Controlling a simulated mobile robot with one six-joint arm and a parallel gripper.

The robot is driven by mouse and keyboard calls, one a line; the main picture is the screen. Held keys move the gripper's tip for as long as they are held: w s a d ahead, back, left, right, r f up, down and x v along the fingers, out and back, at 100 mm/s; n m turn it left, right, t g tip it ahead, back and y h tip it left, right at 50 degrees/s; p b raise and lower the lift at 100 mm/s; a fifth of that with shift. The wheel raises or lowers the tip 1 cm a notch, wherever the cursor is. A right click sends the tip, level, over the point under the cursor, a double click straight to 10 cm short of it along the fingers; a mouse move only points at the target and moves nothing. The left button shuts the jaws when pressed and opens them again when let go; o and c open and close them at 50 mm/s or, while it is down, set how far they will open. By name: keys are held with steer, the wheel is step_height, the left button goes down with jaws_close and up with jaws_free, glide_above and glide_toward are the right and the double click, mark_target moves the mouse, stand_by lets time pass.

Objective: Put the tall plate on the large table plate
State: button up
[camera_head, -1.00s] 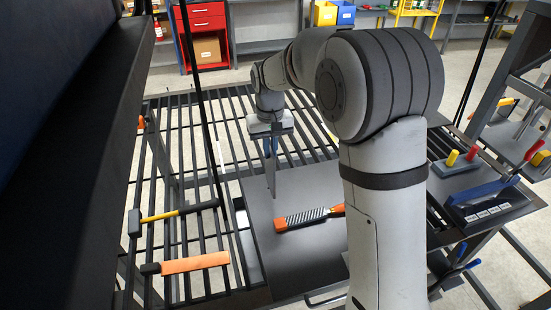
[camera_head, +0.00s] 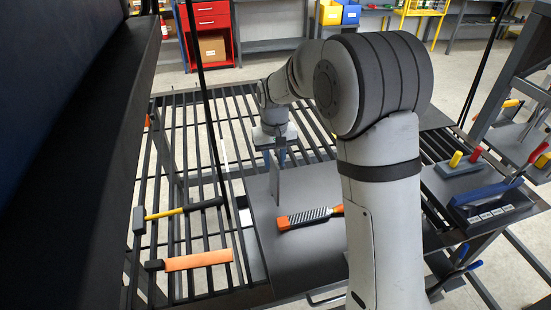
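The large table plate (camera_head: 325,245) is a flat dark grey sheet lying on the slatted table, partly hidden behind my arm. The tall plate (camera_head: 276,182) is a thin, narrow grey piece. It hangs upright beneath my gripper (camera_head: 274,158) over the far left part of the large plate. Whether the tall plate's lower edge touches the large plate cannot be told from this angle.
An orange-ended rasp (camera_head: 308,218) lies on the large plate. A yellow-handled hammer (camera_head: 180,210) and an orange-handled tool (camera_head: 195,261) lie on the slats at left. A block with yellow and red pegs (camera_head: 460,165) and a blue tool holder (camera_head: 488,200) stand at right.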

step_height(320, 180, up, 12)
steer(key=b, duration=0.1)
steer(key=s+d+r+m+t, duration=0.2)
steer(key=s+d+r, duration=0.1)
steer(key=s+d, duration=0.95)
steer(key=s+d+f, duration=0.2)
steer(key=s+f, duration=0.1)
steer(key=s, duration=0.4)
steer(key=s+d+f+m+t, duration=0.1)
steer(key=s+d+f, duration=0.1)
steer(key=s, duration=0.5)
steer(key=shift+s+f, duration=0.15)
steer(key=shift+f, duration=0.25)
